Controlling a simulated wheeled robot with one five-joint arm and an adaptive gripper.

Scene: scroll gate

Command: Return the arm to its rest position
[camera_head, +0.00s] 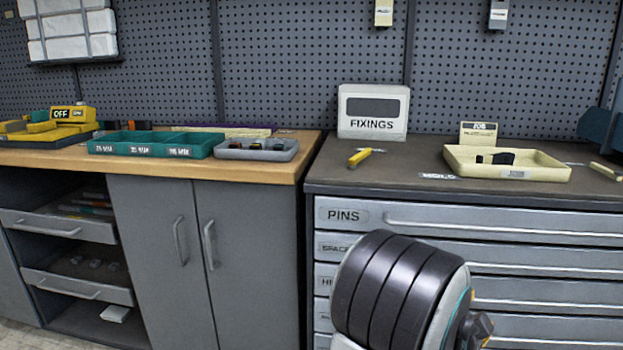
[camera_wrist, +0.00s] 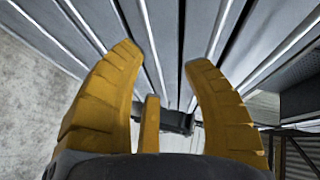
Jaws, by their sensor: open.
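Grey drawer fronts (camera_wrist: 165,25) lie beyond the fingers. In the head view a dark, ribbed part of my own arm (camera_head: 395,295) stands low in front of the drawer cabinet. My fingers are not clearly visible in the head view.
The metal drawer cabinet (camera_head: 560,228) bears a FIXINGS box (camera_head: 372,112), a cream tray (camera_head: 510,173) and a yellow-handled tool (camera_head: 360,157). To the left, a wooden-topped bench (camera_head: 60,157) holds teal bins (camera_head: 155,144) and a grey tray (camera_head: 257,149).

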